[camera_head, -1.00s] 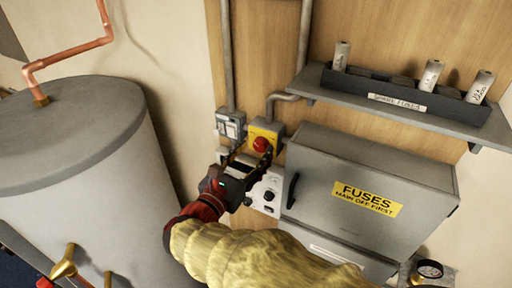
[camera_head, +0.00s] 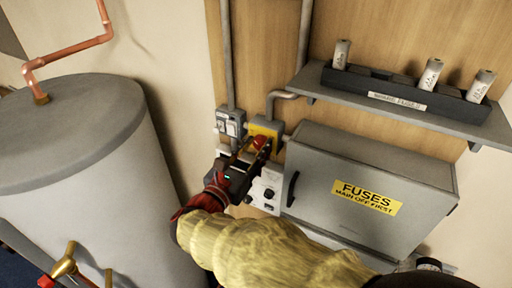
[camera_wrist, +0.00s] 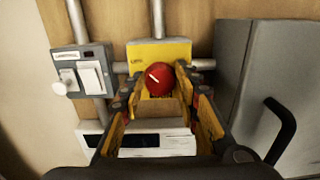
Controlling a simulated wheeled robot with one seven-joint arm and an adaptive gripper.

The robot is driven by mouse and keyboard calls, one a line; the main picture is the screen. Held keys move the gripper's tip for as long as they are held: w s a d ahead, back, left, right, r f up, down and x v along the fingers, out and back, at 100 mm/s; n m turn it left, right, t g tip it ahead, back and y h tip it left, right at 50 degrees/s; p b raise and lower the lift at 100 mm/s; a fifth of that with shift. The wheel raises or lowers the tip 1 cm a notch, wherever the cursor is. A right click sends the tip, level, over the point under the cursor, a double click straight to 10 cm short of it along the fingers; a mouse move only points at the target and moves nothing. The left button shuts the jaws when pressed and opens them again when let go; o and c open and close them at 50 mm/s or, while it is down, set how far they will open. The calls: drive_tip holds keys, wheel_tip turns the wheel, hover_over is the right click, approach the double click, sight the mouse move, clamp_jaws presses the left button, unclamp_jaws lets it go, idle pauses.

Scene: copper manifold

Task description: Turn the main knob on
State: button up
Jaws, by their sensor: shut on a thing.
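The main knob is a round red knob (camera_head: 260,143) on a yellow box (camera_head: 271,127) mounted on the wood panel. In the wrist view the red knob (camera_wrist: 158,79) carries a short white mark that slants toward the upper left, and the yellow plate (camera_wrist: 160,53) shows behind it. My gripper (camera_head: 250,151) is at the knob. In the wrist view my gripper's fingers (camera_wrist: 158,84) stand on both sides of the knob and are shut on it.
A grey switch box (camera_head: 230,123) is left of the yellow box. A grey fuse cabinet (camera_head: 350,200) with a black handle is close on the right. A shelf (camera_head: 400,105) with fuses is above it. A large grey tank (camera_head: 75,150) stands at left.

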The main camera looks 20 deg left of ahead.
drive_tip(key=c, duration=0.3)
drive_tip(key=shift+f+m+b, duration=0.1)
drive_tip(key=shift+m+b, duration=0.2)
drive_tip(key=shift+b, duration=0.35)
drive_tip(key=shift+c, duration=0.2)
drive_tip(key=m+b, duration=0.2)
drive_tip(key=b, duration=0.3)
drive_tip(key=shift+f+m, duration=0.2)
drive_tip(key=shift+m, duration=0.2)
drive_tip(key=m+b, duration=0.5)
drive_tip(key=b, duration=0.4)
drive_tip(key=shift+d+f, duration=0.1)
drive_tip(key=shift+d, duration=0.05)
drive_tip(key=m+b, duration=0.8)
drive_tip(key=b, duration=0.5)
drive_tip(key=shift+m+b, duration=0.7)
drive_tip(key=shift+b, duration=0.2)
